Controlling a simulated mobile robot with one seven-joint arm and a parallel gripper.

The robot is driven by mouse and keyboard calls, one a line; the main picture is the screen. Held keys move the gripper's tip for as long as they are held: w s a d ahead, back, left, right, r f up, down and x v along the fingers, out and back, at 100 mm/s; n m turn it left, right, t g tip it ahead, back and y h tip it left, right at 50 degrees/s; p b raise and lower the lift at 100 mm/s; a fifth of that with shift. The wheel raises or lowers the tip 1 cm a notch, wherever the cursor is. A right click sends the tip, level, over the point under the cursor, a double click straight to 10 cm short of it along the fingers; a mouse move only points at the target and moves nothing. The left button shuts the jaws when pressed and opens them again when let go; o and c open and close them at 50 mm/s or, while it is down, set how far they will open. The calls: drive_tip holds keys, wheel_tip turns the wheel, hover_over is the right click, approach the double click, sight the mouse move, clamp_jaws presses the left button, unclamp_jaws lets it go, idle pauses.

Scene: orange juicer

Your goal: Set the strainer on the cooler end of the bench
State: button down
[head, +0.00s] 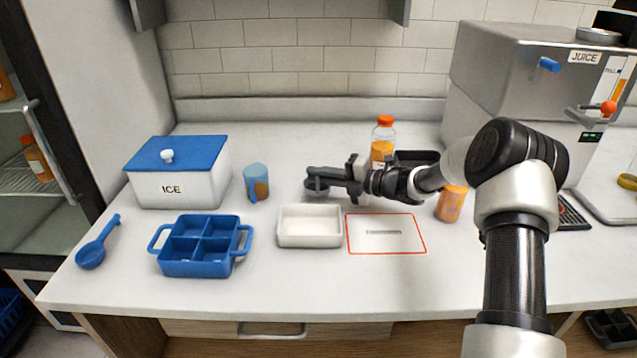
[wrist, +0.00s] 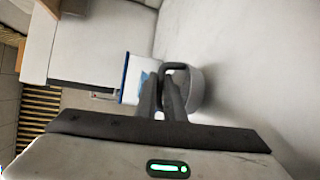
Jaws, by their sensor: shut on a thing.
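The strainer (head: 320,191) is a small grey round bowl at the middle of the bench, partly hidden under my gripper. In the wrist view the strainer (wrist: 195,92) shows its curved side and a dark loop handle. My gripper (head: 313,179) points left and is shut on the strainer; the fingers (wrist: 164,84) meet at the handle. I cannot tell whether the bowl touches the bench. The bench (head: 290,290) has its left end beside the tall cooler (head: 30,150) with a glass door and bottles inside.
An ice box (head: 180,188), a blue scoop (head: 91,256) and a blue divided tray (head: 198,268) occupy the left end. A white tray (head: 309,243) and a red-outlined mat (head: 410,245) lie in front. The juicer (head: 500,70) is at right.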

drive_tip(key=shift+f, duration=0.85)
drive_tip(key=shift+f, duration=0.15)
drive_tip(key=c, duration=1.9)
unclamp_jaws()
drive_tip(key=shift+o, duration=0.2)
